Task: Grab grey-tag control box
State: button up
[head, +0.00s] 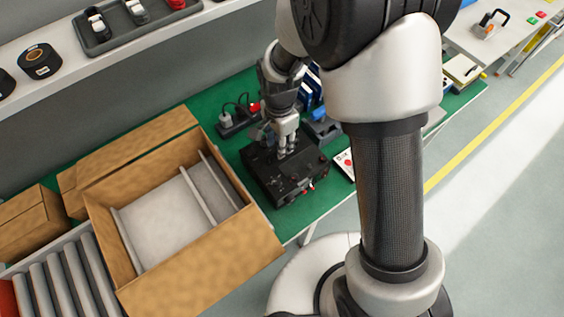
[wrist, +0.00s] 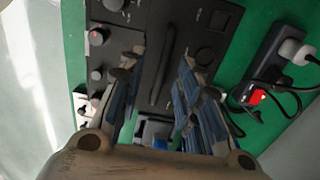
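A black control box (head: 287,180) lies on the green bench mat, with knobs and small switches along its edges. It fills the upper middle of the wrist view (wrist: 206,50), where a raised black bar handle (wrist: 168,48) runs along its top. My gripper (head: 285,150) is over the box, pointing down. In the wrist view its two fingers (wrist: 160,78) are apart, one on each side of the handle's line, with gaps showing. I cannot tell how high the fingertips are above the box. I see no grey tag clearly.
An open cardboard carton (head: 272,246) with white dividers stands left of the box, close to it. A power strip (head: 238,122) with plugs and cables lies behind; it also shows in the wrist view (wrist: 270,62). Blue items and a card (head: 345,163) sit at the right.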

aim_at(285, 161)
jog(key=f, duration=0.1)
jog(key=f+b, duration=0.1)
jog(key=f, duration=0.1)
jog(key=w+f+b, duration=0.1)
jog(key=f, duration=0.1)
jog(key=shift+d, duration=0.2)
jog(key=shift+s+r, duration=0.1)
jog(key=shift+r, duration=0.05)
jog(key=shift+c, duration=0.2)
grip_shut()
dwell(0.5)
